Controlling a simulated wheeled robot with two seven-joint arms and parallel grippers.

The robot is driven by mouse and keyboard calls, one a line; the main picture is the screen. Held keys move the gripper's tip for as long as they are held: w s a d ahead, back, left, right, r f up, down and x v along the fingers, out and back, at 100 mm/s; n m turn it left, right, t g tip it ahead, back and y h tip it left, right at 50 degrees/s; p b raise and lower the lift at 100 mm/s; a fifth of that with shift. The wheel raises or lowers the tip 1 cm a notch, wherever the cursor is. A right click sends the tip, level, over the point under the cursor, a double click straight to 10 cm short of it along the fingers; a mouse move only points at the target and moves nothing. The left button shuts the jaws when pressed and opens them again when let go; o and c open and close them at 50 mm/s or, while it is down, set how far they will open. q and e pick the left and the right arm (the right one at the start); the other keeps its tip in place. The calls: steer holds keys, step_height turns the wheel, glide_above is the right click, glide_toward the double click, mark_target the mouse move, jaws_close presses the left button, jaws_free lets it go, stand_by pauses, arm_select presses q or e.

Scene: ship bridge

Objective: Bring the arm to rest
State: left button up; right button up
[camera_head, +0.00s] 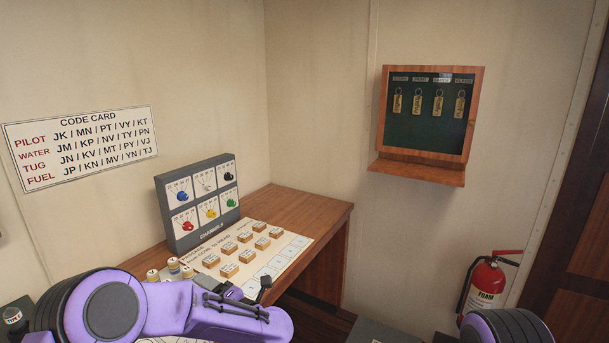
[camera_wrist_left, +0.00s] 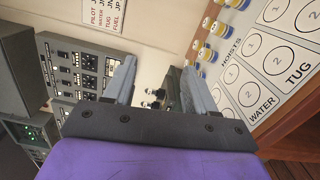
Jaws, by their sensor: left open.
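My left arm (camera_head: 185,308) crosses the bottom left of the head view, in front of the wooden desk (camera_head: 310,208). In the left wrist view my left gripper (camera_wrist_left: 158,70) is open, with its two grey fingers apart and nothing between them. Beyond the fingers show the wall and small dark and white parts. My right arm (camera_head: 505,328) shows only as a purple and black link at the bottom right of the head view; its gripper is out of view.
A channel panel (camera_head: 200,238) with coloured knobs and a message board with wooden blocks (camera_head: 242,236) stand on the desk. A key cabinet (camera_head: 425,115) and code card (camera_head: 82,148) hang on the walls. A fire extinguisher (camera_head: 484,290) is at right. A hoist board (camera_wrist_left: 262,70) lies close beside the gripper.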

arm_select(q)
steer(key=s+d+f+m+t+h+b, duration=0.15)
steer(key=s+f+m+h, duration=0.35)
steer(key=f+m, duration=0.5)
steer(key=s+f+m+t+h+b, duration=0.15)
steer(key=s+f+m+h, duration=0.5)
steer(key=f, duration=0.65)
steer(key=s+a+f+m+g+b, duration=0.2)
steer(key=s+f, duration=0.3)
steer(key=s, duration=0.4)
steer(key=s+a+f+m+g+b, duration=0.2)
steer(key=s+f, duration=0.4)
steer(key=s, duration=0.4)
steer(key=s+a+f+m+g+b, duration=0.3)
steer(key=s+a+f+g, duration=0.2)
steer(key=s, duration=0.4)
steer(key=shift+s+f+g, duration=0.2)
steer(key=shift+f+g, duration=0.1)
steer(key=shift+f, duration=0.05)
steer(key=shift+m, duration=0.25)
